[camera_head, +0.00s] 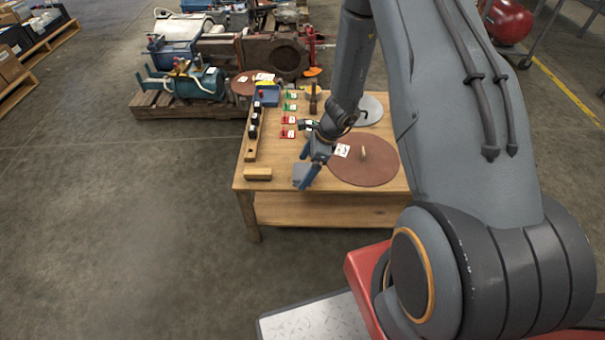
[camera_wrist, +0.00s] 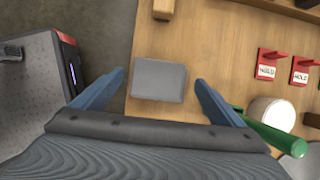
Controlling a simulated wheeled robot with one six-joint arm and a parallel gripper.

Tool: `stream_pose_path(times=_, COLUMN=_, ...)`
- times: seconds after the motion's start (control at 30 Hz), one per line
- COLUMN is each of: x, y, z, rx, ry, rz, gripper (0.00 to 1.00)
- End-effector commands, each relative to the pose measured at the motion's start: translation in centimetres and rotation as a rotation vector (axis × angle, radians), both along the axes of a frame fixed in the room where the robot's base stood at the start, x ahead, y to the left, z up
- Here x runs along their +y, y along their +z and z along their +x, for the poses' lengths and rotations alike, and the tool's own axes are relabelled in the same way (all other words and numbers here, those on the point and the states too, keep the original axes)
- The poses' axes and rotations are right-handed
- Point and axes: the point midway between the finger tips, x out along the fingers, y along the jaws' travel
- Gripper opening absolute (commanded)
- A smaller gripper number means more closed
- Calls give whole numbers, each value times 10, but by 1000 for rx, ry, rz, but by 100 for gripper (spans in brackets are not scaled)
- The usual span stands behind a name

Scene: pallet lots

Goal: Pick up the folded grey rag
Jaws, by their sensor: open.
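The folded grey rag (camera_head: 299,171) lies flat near the front edge of the wooden table, partly covered by my gripper in the head view. In the wrist view the rag (camera_wrist: 158,80) is a plain grey rectangle. My gripper (camera_head: 307,168) points down over it with its blue fingers spread. In the wrist view my gripper (camera_wrist: 160,79) has one finger on each side of the rag and a gap to both. Nothing is held. The height of the fingertips above the rag is hard to tell.
A wooden block (camera_head: 258,173) lies left of the rag. Red tag holders (camera_wrist: 270,60) stand on the table (camera_wrist: 225,40). A green cylinder (camera_wrist: 272,132) lies close to the right finger. A brown disc (camera_head: 375,172) lies to the right.

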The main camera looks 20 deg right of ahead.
Motion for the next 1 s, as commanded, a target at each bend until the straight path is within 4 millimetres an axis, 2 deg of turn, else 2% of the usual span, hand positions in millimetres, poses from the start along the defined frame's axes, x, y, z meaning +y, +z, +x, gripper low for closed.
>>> stream_pose_path(times=0.07, x=0, y=0, z=0, rx=0, ry=0, rz=0, gripper=92)
stream_pose_path(times=0.1, x=0, y=0, z=0, rx=0, ry=0, rz=0, gripper=89)
stream_pose_path(times=0.33, x=0, y=0, z=0, rx=0, ry=0, rz=0, gripper=50)
stream_pose_path(times=0.4, x=0, y=0, z=0, rx=0, ry=0, rz=0, gripper=44)
stream_pose_path(times=0.67, x=0, y=6, z=0, rx=0, ry=1, rz=0, gripper=44)
stream_pose_path(times=0.77, x=0, y=20, z=0, rx=-3, ry=1, rz=0, gripper=44)
stream_pose_path(times=1.0, x=0, y=67, z=0, rx=-3, ry=2, rz=-1, gripper=44)
